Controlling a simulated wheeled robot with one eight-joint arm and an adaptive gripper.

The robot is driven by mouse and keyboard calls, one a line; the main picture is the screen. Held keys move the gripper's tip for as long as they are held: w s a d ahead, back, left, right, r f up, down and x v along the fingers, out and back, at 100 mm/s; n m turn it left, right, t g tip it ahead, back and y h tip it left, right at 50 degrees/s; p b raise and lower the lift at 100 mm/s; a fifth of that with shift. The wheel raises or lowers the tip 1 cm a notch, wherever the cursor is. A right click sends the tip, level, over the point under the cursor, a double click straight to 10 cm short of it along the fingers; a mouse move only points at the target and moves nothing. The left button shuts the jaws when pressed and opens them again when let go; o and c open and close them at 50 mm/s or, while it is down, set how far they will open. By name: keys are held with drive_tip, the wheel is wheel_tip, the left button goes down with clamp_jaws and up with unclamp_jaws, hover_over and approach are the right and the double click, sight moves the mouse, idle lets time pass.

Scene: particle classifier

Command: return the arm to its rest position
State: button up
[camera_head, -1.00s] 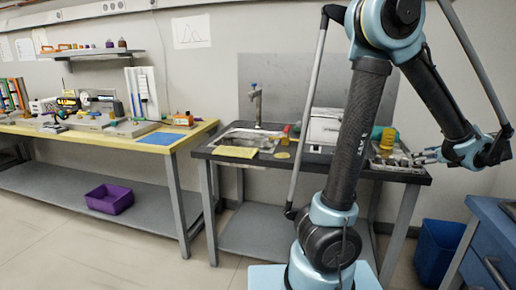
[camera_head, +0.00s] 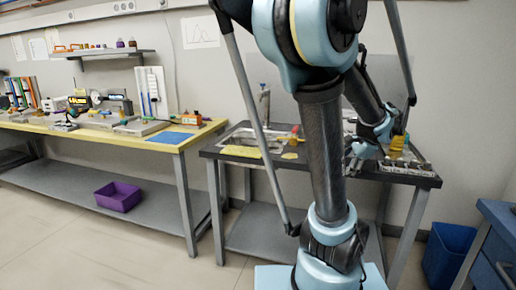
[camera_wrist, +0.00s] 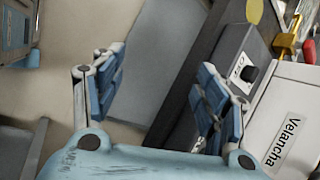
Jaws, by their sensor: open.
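My arm rises from its base in the head view and bends over toward the dark sink table (camera_head: 280,163). My gripper (camera_head: 357,158) is at the arm's end, over the front part of that table, partly hidden behind my own arm. In the wrist view my gripper (camera_wrist: 160,95) has its two blue-padded fingers spread apart with nothing between them. A white device labelled "Velancha" (camera_wrist: 289,128) lies to the right of the right finger.
A dark box with a knob (camera_wrist: 240,68) stands beside the white device. A yellow-topped workbench (camera_head: 95,132) stands at left, with a purple bin (camera_head: 118,197) on its lower shelf. A blue waste bin (camera_head: 448,254) and blue cabinet (camera_head: 498,235) stand at right.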

drive_tip(key=s+a+f+n+g+h, duration=0.1)
drive_tip(key=s+a+f+n+h, duration=0.1)
drive_tip(key=s+a+f+n, duration=0.3)
drive_tip(key=s+a+f+n+g+h, duration=0.2)
drive_tip(key=s+a+f+n, duration=0.2)
drive_tip(key=s+a+n, duration=0.3)
drive_tip(key=s+n, duration=0.3)
drive_tip(key=n, duration=0.2)
drive_tip(key=shift+a+f, duration=0.3)
drive_tip(key=shift+f, duration=0.05)
drive_tip(key=shift+w+f, duration=0.2)
drive_tip(key=shift+w, duration=0.25)
